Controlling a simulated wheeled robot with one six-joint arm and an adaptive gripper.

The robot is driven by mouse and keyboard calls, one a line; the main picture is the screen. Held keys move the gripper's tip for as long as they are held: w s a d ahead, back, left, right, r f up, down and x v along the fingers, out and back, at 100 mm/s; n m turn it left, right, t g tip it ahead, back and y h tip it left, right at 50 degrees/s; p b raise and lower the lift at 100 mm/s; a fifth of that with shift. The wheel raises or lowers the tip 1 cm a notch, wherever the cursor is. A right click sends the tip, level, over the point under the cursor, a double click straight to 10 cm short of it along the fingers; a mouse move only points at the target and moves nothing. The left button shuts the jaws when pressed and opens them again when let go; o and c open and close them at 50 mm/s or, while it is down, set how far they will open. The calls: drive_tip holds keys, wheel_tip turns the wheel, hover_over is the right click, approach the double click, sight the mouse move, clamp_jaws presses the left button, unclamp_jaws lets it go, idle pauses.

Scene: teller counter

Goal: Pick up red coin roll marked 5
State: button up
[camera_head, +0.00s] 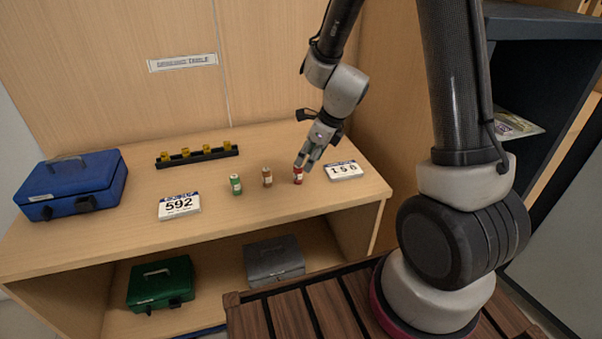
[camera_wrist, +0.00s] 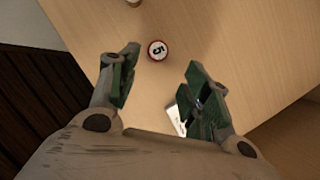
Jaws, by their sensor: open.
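The red coin roll (camera_head: 298,176) stands upright on the wooden counter, at the right end of a row of three rolls. In the wrist view its round top (camera_wrist: 157,50) shows a white face with a black 5. My gripper (camera_head: 305,160) is just above and beside the red roll in the head view. In the wrist view its two green-padded fingers (camera_wrist: 160,82) are spread apart, with the roll a little beyond the gap between the tips. The jaws are open and hold nothing.
A brown roll (camera_head: 267,176) and a green roll (camera_head: 236,184) stand to the left. Number cards 592 (camera_head: 179,206) and 156 (camera_head: 344,170) flank the row. Behind are a black rack (camera_head: 197,156) and a blue cash box (camera_head: 72,184). Green (camera_head: 161,284) and grey (camera_head: 274,261) boxes sit below.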

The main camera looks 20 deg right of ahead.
sight(298, 172)
drive_tip(key=shift+w+a+f+m, duration=0.15)
drive_tip(key=shift+w+f+m, duration=0.05)
drive_tip(key=shift+f, duration=0.35)
drive_tip(key=shift+w+a+f+m, duration=0.15)
drive_tip(key=shift+f+m, duration=0.05)
drive_tip(key=shift+f, duration=0.35)
drive_tip(key=x, duration=0.5)
drive_tip(key=shift+a+f, duration=0.1)
drive_tip(key=shift+a, duration=0.35)
clamp_jaws()
